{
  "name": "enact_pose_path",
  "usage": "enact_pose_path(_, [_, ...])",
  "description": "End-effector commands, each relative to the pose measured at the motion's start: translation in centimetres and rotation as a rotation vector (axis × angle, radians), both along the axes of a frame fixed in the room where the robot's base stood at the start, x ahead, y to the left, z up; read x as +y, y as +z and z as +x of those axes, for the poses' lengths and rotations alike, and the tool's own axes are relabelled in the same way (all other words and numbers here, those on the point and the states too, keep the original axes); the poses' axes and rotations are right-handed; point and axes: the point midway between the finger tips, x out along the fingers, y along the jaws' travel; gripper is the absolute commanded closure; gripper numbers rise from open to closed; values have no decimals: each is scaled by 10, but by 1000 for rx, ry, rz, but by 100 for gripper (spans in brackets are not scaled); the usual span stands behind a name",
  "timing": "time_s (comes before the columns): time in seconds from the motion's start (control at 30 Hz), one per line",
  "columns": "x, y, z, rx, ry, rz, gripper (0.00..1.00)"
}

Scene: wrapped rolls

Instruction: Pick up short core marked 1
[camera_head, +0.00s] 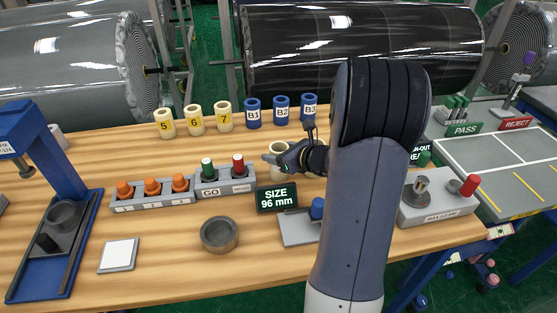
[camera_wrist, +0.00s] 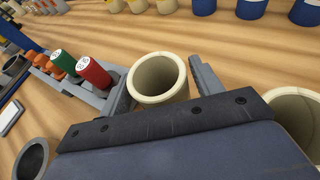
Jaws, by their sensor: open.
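A short cream core (camera_wrist: 160,80) stands between the two fingers of my gripper (camera_wrist: 165,76) in the wrist view. The fingers are open, one on each side of it; I cannot tell if either touches it. Its open top faces the camera and no number shows on it, so I cannot read whether it is marked 1. In the head view this cream core (camera_head: 277,174) is partly hidden by my gripper (camera_head: 272,157). A second cream core (camera_wrist: 298,108) is cut off at the right of the wrist view, its mark unseen.
Yellow cores 5 (camera_head: 165,124), 6 (camera_head: 194,122), 7 (camera_head: 224,118) and blue cores including B1 (camera_head: 252,113) stand at the back. A button box (camera_head: 225,184) and a size display (camera_head: 277,198) are close to my gripper. A grey ring (camera_head: 219,235) lies in front.

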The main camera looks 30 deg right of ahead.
Motion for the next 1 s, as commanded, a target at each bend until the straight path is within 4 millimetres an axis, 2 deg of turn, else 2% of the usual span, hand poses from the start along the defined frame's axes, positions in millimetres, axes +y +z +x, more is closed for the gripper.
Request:
enact_pose_path(0.27, [1,-1,2,0,0,0,39])
enact_pose_path(0.7, [1,-1,2,0,0,0,74])
enact_pose_path(1.0, [0,5,2,-4,0,-1,74])
